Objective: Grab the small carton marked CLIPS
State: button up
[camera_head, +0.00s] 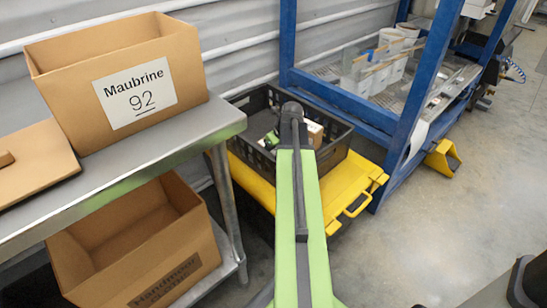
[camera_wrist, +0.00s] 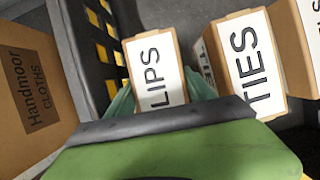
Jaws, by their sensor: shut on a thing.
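The small carton marked CLIPS (camera_wrist: 155,68) is in the middle of the wrist view, brown with a white label. Only "LIPS" shows; its lower end is hidden behind my gripper's body. My gripper (camera_wrist: 160,98) is shut on this carton, with a teal finger on each side of it. A carton marked TIES (camera_wrist: 247,62) stands just right of it, close to the right finger. In the head view, my arm hides most of the gripper, which is down in the black crate (camera_head: 345,138).
Another carton (camera_wrist: 299,45) is at the wrist view's right edge. The crate's slotted wall (camera_wrist: 85,45) is close on the left. The crate sits on a yellow platform (camera_head: 345,190), between a metal bench (camera_head: 150,140) and a blue rack (camera_head: 345,98).

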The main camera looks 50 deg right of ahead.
jog(key=shift+r, duration=0.1)
notch_tip(320, 180, up, 11)
jog(key=p, duration=1.1)
